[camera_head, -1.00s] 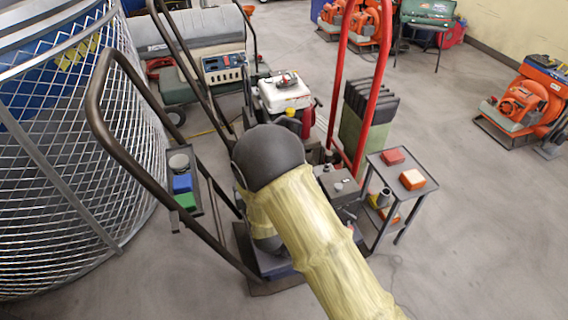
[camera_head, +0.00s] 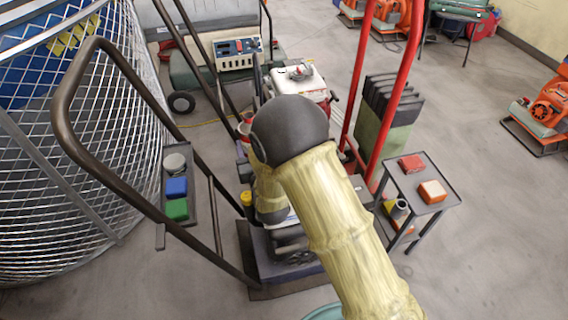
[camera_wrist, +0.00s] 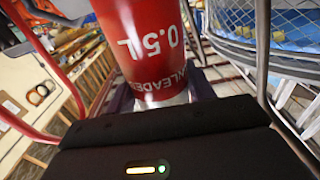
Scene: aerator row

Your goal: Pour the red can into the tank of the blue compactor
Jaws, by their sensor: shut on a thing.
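The red can (camera_wrist: 150,40) fills the upper middle of the wrist view, with white "0.5 L" and "UNLEADED" lettering upside down in the picture. My gripper (camera_wrist: 162,98) is shut on it. In the head view my arm hides the gripper; a small red patch (camera_head: 243,128) left of my arm may be the can. The blue compactor (camera_head: 270,265) stands below my arm, with a dark blue base and a long brown handle (camera_head: 115,150). A yellow cap (camera_head: 246,198) shows beside my arm. I cannot tell where the tank's opening is.
A wire mesh cage (camera_head: 75,180) stands at left. A narrow tray (camera_head: 190,205) with blue and green blocks hangs by the handle. A red-handled machine (camera_head: 392,100) and a small grey side table (camera_head: 440,205) are at right.

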